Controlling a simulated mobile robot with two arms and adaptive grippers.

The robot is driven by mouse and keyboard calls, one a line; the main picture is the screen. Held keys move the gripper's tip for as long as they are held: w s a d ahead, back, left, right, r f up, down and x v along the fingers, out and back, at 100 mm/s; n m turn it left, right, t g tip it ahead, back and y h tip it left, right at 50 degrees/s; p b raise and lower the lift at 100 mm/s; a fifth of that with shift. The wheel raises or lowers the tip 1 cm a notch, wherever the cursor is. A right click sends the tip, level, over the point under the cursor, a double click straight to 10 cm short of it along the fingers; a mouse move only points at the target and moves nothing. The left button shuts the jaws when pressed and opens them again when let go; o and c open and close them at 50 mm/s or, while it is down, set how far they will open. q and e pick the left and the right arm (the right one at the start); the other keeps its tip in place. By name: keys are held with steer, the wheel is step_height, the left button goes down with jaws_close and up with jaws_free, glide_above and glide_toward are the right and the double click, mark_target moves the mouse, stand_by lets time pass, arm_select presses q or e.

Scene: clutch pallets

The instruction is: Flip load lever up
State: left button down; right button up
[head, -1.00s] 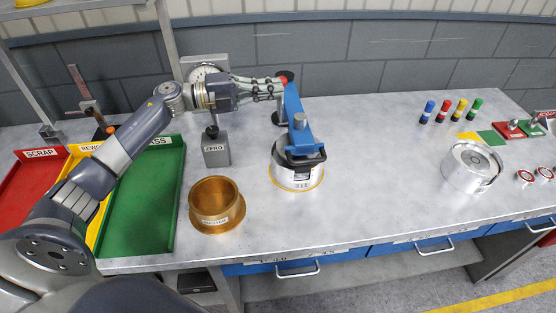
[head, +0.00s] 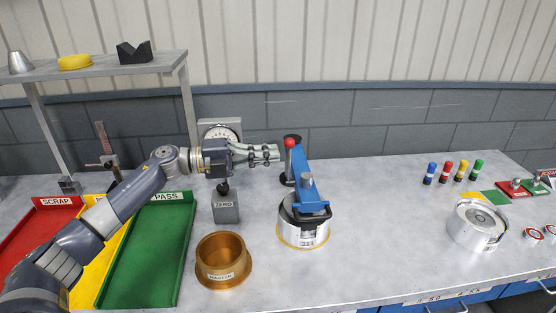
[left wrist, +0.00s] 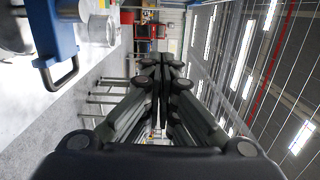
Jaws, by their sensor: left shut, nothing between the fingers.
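The blue press arm (head: 308,180) stands over a silver ring-shaped part (head: 303,232) in the middle of the bench. A lever with a red ball knob (head: 289,143) shows at its far end, the knob at the top of a short grey stem. My left gripper (head: 278,153) is shut and empty, its fingertips just left of the knob and slightly below it; whether they touch the stem I cannot tell. The left wrist view shows the closed fingers (left wrist: 158,62) and the blue arm with its black handle (left wrist: 62,75), but not the red knob. My right gripper is out of view.
A grey ZERO block (head: 225,211) and a dial gauge (head: 219,132) stand under and behind my left forearm. A brass MASTER ring (head: 222,281) is in front. The green PASS tray (head: 150,250) lies left. Several coloured pegs and a metal clutch part (head: 476,224) are right.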

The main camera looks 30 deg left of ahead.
arm_select(q)
steer(key=w+b+v, duration=0.1)
steer(key=b+v, duration=0.2)
steer(key=v, duration=0.4)
steer(key=shift+a+f, duration=0.3)
steer(key=shift+a, duration=0.1)
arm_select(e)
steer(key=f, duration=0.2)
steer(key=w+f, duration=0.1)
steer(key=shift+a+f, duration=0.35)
arm_select(q)
steer(key=shift+s, duration=0.1)
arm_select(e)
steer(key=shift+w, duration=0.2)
